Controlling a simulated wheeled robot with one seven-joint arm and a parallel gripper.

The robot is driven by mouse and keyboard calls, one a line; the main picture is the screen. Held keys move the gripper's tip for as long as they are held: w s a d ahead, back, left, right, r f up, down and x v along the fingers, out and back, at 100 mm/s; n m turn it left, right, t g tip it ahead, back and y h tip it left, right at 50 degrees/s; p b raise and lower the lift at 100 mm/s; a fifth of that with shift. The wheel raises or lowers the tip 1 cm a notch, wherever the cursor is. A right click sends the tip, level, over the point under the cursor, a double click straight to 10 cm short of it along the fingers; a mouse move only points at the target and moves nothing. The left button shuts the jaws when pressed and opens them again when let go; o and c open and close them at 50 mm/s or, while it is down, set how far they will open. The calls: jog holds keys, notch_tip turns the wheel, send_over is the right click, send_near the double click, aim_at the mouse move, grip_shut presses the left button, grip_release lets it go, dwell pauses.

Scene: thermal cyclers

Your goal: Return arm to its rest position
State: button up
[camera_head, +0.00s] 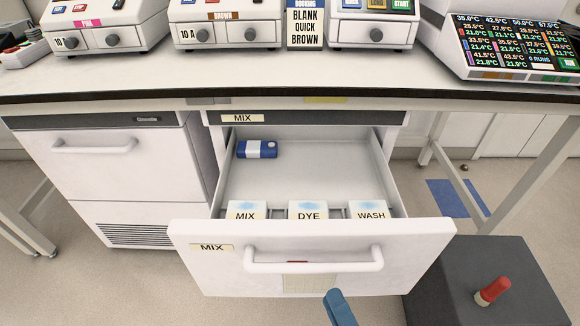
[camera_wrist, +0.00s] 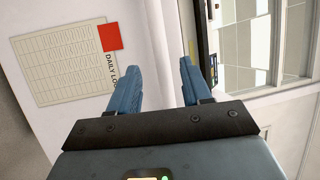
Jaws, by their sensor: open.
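My gripper (camera_wrist: 160,85) shows in the wrist view with its two blue fingers apart and nothing between them. In the head view only one blue fingertip shows at the bottom edge, in front of the open drawer. The drawer (camera_head: 310,272), labelled MIX, is pulled out under the bench. Its white handle (camera_head: 313,259) is clear of the finger. Inside are white boxes labelled MIX (camera_head: 246,210), DYE (camera_head: 308,210) and WASH (camera_head: 368,210), and a blue and white item (camera_head: 257,149) at the back left.
The bench (camera_head: 300,80) carries several white cyclers, a BLANK QUICK BROWN sign (camera_head: 305,25) and a temperature screen (camera_head: 515,40). A dark block with a red-topped knob (camera_head: 493,290) stands at lower right. A log sheet (camera_wrist: 70,62) with a red square (camera_wrist: 111,37) hangs in the wrist view.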

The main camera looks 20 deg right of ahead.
jog(key=s+d+r+n+g+h+p, duration=0.1)
jog(key=s+d+r+n+g+p, duration=0.1)
jog(key=s+r+n, duration=0.6)
jog(key=s+d+r+n+g+p, duration=0.3)
jog(key=s+r+n, duration=0.5)
jog(key=s+r, duration=0.5)
jog(key=shift+d+r+h+p, duration=0.35)
jog(key=shift+r+h+p, duration=0.05)
jog(key=shift+r+p, duration=0.2)
